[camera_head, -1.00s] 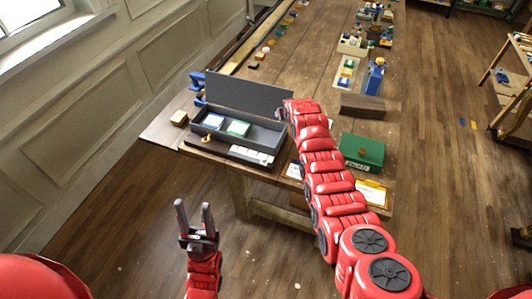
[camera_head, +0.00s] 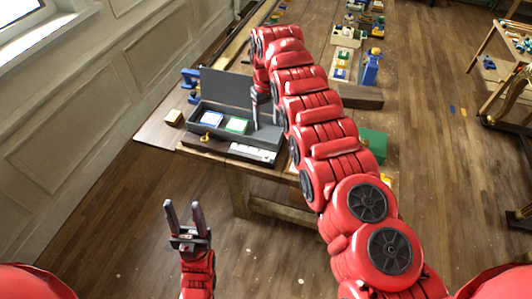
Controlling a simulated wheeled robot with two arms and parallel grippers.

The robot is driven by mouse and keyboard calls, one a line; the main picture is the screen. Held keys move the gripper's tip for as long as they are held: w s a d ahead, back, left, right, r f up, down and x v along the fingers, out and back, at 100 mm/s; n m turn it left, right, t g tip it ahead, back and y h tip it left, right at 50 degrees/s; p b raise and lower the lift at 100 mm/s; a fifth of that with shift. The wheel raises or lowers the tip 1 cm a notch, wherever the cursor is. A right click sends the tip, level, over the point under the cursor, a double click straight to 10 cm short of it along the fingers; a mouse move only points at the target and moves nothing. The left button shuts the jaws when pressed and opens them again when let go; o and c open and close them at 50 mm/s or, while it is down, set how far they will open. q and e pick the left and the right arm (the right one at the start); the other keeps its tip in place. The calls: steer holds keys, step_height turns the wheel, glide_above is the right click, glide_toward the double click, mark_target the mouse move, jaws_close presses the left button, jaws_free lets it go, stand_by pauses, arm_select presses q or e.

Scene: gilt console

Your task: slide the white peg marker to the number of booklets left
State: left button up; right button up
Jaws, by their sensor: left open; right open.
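A grey box (camera_head: 265,139) with a raised lid (camera_head: 226,92) stands near the front of the table. Two booklets lie in it, a blue-edged one (camera_head: 211,118) and a green-edged one (camera_head: 237,125). A white marked strip (camera_head: 250,151) is at the box's front right; I cannot make out the white peg on it. My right gripper (camera_head: 256,122) points down at the right end of the box, its fingers partly hidden; whether it touches anything is unclear. My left gripper (camera_head: 183,208) is open and empty, in front of the table, pointing up.
A green box (camera_head: 374,144) is partly hidden behind my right arm.

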mark_target(266, 154)
steer(key=f+b, duration=0.6)
steer(key=f, duration=0.1)
steer(key=f+b, duration=0.6)
steer(key=f, duration=0.1)
steer(key=shift+a+f+b, duration=0.2)
steer(key=shift+f+b, duration=0.1)
steer(key=shift+b, duration=0.1)
steer(key=shift+f, duration=0.35)
steer(key=shift+r, duration=0.1)
jaws_close()
